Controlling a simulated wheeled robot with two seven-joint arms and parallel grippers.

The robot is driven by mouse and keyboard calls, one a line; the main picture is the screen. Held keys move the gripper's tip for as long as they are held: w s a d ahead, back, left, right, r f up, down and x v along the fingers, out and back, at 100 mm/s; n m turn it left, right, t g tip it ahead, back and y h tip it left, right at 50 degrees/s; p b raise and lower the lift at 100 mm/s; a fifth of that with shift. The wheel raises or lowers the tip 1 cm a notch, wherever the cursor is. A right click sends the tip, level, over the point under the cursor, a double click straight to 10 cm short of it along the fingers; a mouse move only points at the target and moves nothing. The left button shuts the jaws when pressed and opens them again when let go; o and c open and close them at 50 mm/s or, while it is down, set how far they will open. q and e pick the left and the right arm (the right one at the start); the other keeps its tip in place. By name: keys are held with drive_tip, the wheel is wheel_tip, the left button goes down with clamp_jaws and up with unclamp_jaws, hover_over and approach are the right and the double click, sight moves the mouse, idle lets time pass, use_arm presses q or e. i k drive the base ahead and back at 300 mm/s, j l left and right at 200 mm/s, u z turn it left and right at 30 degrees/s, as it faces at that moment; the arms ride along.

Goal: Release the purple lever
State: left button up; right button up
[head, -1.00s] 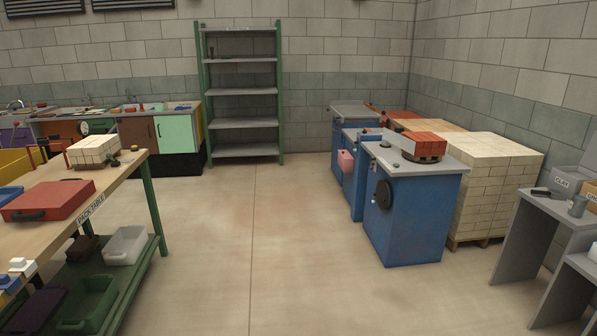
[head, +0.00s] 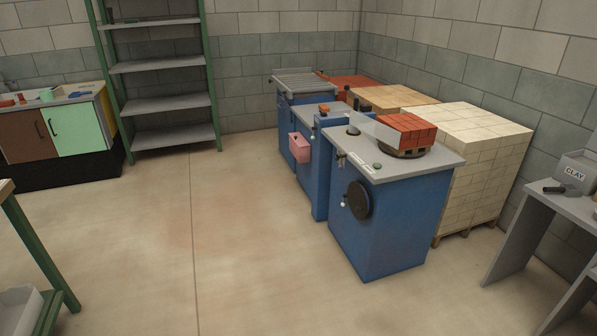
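I cannot make out a purple lever in the head view. A row of blue machines (head: 385,235) with grey tops stands right of the middle. The nearest one has a black round wheel (head: 358,200) on its left side and small dark and green knobs (head: 377,166) on its top. Small handles or knobs on the machines' left sides are too small to tell their colour for sure. A block of red bricks (head: 406,127) sits on a round dark stand on the nearest machine. Neither of my grippers is in view.
A pink box (head: 300,147) hangs on a machine's side. Pale bricks (head: 472,150) are stacked behind the machines. A grey table (head: 575,203) with a clay box stands at the right, a green-framed shelf (head: 165,100) at the back left. The floor before the machines is clear.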

sight(341, 167)
drive_tip(key=i+j+z, duration=0.4)
drive_tip(key=i, duration=0.15)
drive_tip(key=i+u, duration=0.2)
drive_tip(key=i, duration=0.25)
drive_tip(key=i+u, duration=0.25)
drive_tip(key=i, duration=0.2)
drive_tip(key=i+l+u, duration=0.2)
drive_tip(key=i, duration=0.25)
drive_tip(key=i+l+u, duration=0.2)
drive_tip(key=i, duration=0.25)
